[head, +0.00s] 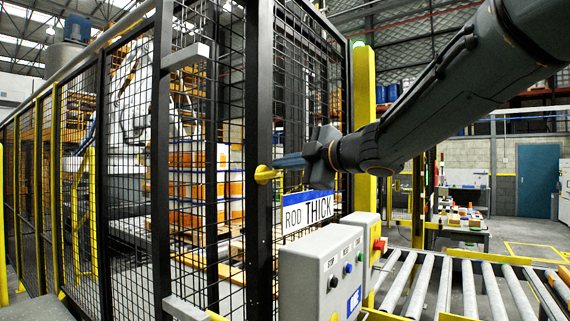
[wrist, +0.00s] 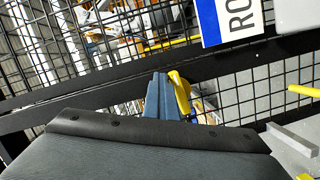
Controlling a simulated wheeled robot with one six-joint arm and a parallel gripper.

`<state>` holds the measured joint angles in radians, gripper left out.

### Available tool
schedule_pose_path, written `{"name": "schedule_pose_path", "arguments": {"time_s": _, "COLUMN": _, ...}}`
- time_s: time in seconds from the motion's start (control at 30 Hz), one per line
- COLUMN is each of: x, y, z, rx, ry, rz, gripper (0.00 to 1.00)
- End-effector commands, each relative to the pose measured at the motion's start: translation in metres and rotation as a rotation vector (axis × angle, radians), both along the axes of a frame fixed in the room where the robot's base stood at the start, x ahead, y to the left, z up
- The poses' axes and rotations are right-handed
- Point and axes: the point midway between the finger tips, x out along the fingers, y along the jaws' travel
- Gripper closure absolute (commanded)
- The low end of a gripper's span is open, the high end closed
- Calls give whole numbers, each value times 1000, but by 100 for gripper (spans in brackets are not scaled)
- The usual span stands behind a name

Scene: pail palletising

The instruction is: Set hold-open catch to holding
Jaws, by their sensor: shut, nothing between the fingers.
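The hold-open catch looks to be the yellow piece (head: 267,174) on the dark post of the mesh fence gate. It also shows in the wrist view (wrist: 180,92) as a yellow lever right beside my fingers. My gripper (head: 280,163) reaches in from the right with its blue-grey fingers shut and empty. Its fingertips (wrist: 159,84) are at the catch, next to the yellow lever; I cannot tell whether they touch it. The catch's far side is hidden by the post and fingers, and its setting cannot be read.
The black mesh fence (head: 130,170) runs along the left. A grey control box (head: 318,275) with buttons stands in front. A roller conveyor (head: 470,285) lies at the right, near a yellow post (head: 364,120).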

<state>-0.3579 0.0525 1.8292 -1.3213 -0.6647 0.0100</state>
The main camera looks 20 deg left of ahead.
Motion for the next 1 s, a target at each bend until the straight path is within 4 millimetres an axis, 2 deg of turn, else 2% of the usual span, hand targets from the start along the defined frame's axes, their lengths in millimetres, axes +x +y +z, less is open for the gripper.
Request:
{"name": "schedule_pose_path", "arguments": {"time_s": 0.33, "x": -2, "y": 2, "z": 3, "rx": -1, "ry": 0, "rz": 5, "gripper": 100}}
{"name": "schedule_pose_path", "arguments": {"time_s": 0.43, "x": -1, "y": 1, "z": 13, "rx": -2, "ry": -2, "rz": 3, "gripper": 100}}
{"name": "schedule_pose_path", "arguments": {"time_s": 0.57, "x": -1, "y": 0, "z": 37, "rx": 0, "ry": -3, "rz": -1, "gripper": 100}}
{"name": "schedule_pose_path", "arguments": {"time_s": 0.6, "x": -2, "y": -4, "z": 43, "rx": 0, "ry": -4, "rz": -4, "gripper": 100}}
{"name": "schedule_pose_path", "arguments": {"time_s": 0.8, "x": -17, "y": -48, "z": 50, "rx": 1, "ry": -3, "rz": -8, "gripper": 100}}
{"name": "schedule_pose_path", "arguments": {"time_s": 1.0, "x": -29, "y": -77, "z": 59, "rx": 1, "ry": -1, "rz": -6, "gripper": 100}}
